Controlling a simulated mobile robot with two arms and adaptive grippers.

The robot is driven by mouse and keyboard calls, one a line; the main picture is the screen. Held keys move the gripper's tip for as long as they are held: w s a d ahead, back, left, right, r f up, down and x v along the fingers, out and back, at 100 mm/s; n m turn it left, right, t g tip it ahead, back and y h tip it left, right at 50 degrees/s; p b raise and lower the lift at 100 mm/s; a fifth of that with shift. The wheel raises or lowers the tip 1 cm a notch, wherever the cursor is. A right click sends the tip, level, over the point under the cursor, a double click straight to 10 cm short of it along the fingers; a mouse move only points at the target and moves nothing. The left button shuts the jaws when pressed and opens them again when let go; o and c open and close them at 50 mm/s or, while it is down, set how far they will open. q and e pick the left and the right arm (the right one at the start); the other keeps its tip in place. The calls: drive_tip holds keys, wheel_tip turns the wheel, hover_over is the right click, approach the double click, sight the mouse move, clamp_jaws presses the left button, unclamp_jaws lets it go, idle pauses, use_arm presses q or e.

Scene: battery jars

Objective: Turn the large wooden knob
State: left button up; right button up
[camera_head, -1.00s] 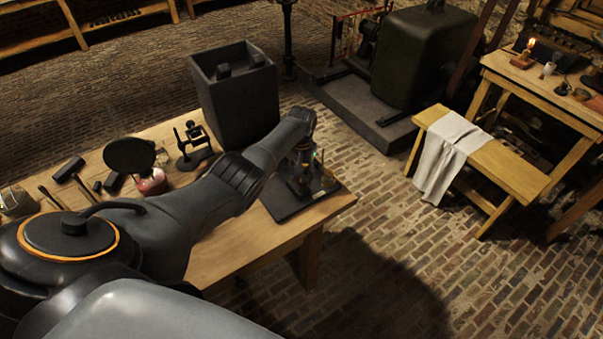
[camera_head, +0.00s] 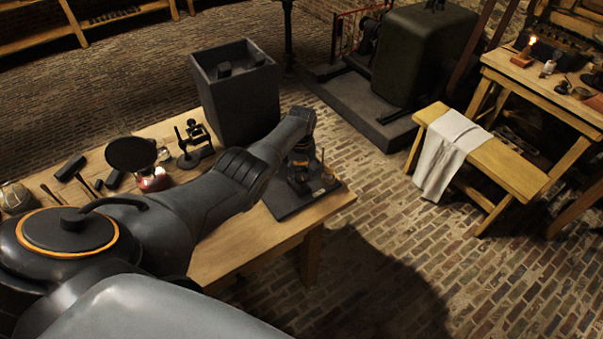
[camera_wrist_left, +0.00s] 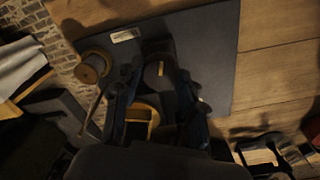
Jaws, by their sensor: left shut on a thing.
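My left gripper (camera_head: 300,178) reaches down over a dark square board (camera_head: 288,205) at the table's right end. In the left wrist view, its two dark fingers (camera_wrist_left: 157,84) stand on either side of a dark rounded piece with a pale pointer-like mark, which I take as the large wooden knob (camera_wrist_left: 160,72). The fingers are shut on it; the exact contact is lost in shadow. A smaller brown round piece (camera_wrist_left: 93,66) stands left of the fingers, and a pale metal label (camera_wrist_left: 125,35) lies on the board. My right gripper is not seen.
A tall dark open box (camera_head: 240,105) stands behind my forearm. A small black stand (camera_head: 192,145), a round dark disc over a red-based vessel (camera_head: 133,155) and hand tools (camera_head: 70,168) lie to its left. A bench with a cloth (camera_head: 448,155) is across the brick floor.

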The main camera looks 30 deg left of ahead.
sight(301, 176)
use_arm(q)
drive_tip(key=o, duration=1.1)
drive_tip(key=shift+o, duration=0.2)
wheel_tip(301, 176, up, 12)
